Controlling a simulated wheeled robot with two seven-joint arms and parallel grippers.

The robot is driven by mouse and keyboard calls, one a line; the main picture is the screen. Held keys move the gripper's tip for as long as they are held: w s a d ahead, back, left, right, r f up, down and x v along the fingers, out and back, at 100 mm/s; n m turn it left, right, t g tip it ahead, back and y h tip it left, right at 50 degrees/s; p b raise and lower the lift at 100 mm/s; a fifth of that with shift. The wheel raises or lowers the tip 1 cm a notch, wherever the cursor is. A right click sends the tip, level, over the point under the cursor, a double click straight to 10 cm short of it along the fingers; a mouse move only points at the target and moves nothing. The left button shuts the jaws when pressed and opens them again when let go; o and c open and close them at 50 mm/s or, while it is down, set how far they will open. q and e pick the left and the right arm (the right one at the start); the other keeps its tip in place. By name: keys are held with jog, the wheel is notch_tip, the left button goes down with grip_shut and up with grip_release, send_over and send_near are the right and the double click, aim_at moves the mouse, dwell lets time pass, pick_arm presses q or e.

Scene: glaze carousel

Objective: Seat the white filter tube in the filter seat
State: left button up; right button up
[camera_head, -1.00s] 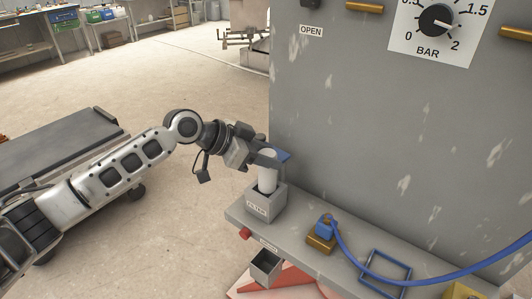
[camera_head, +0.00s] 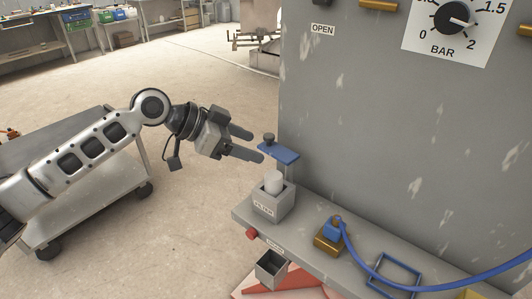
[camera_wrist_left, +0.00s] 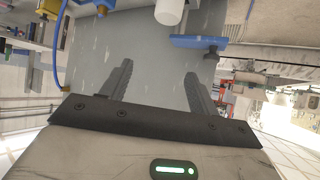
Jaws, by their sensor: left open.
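The white filter tube (camera_head: 273,183) stands upright in the grey filter seat (camera_head: 273,206), a labelled box on the ledge. Only its top part shows above the seat; its lower end is hidden inside. A blue plate (camera_head: 279,151) with a dark knob is on a post behind the seat, above the tube's level. My left gripper (camera_head: 256,146) is open and empty, up and left of the tube and apart from it. The left wrist view shows the empty open fingers (camera_wrist_left: 158,68), with the white tube (camera_wrist_left: 169,12) and blue plate (camera_wrist_left: 200,41) beyond them. My right gripper is out of view.
The tall grey panel (camera_head: 380,130) rises behind the ledge. A blue connector (camera_head: 333,228) with a blue hose sits right of the seat. A red knob (camera_head: 252,233) and small open bin (camera_head: 271,268) are at the ledge's front.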

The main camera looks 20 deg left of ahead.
pick_arm(q)
jog(key=shift+v, duration=2.2)
jog(key=s+d+f+n+g+y, duration=0.1)
jog(key=s+d+f+y, duration=0.1)
jog(key=s+d+f, duration=0.5)
jog(key=s+d+f+n+g+y, duration=0.15)
jog(key=s+f, duration=0.35)
jog(key=f, duration=0.6)
jog(key=s+a+f+n+y, duration=0.2)
jog(key=s+n, duration=0.1)
jog(key=s, duration=0.3)
jog(key=s+a+f+n+y, duration=0.3)
jog(key=s, duration=0.4)
jog(key=w+d+f+t+h, duration=0.2)
jog(key=w+d+f+t, duration=0.3)
jog(key=w+f+t, duration=0.1)
jog(key=shift+d+f, duration=0.2)
jog(key=shift+d, duration=0.1)
jog(key=shift+h, duration=0.25)
